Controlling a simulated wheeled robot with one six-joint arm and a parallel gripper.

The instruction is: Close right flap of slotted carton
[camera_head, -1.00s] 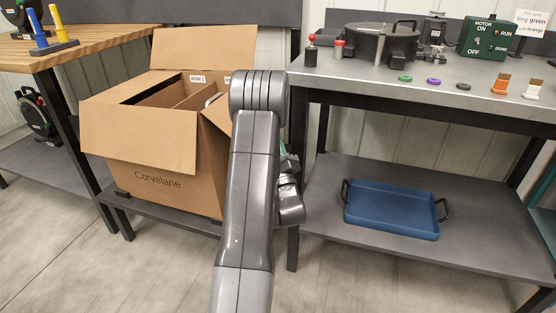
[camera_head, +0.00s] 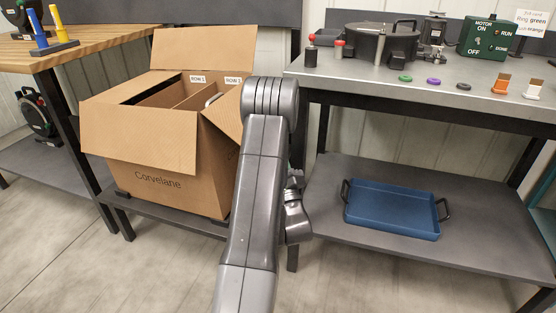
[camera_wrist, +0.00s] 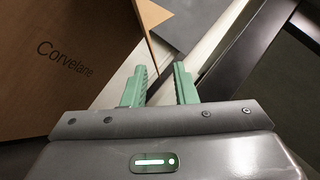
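The slotted carton (camera_head: 165,190) is brown, marked "Corvelane", and open at the top. Its right flap (camera_head: 222,117) hangs outward and down on the right side, partly hidden behind my arm. In the wrist view the carton's printed wall (camera_wrist: 60,75) fills the left, and a tan cardboard corner (camera_wrist: 152,14), apparently the right flap, shows at the top. My gripper (camera_wrist: 163,72) has two green fingers standing apart with nothing between them. It is right of the printed wall, with the cardboard corner ahead of it. In the head view my arm mostly hides the gripper.
The carton's back flap (camera_head: 205,48) stands up and its front flap (camera_head: 138,138) slopes outward. The carton stands on a low dark stand (camera_head: 170,215). A workbench (camera_head: 440,88) with a dark leg stands close on the right, with a blue tray (camera_head: 390,208) on its lower shelf.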

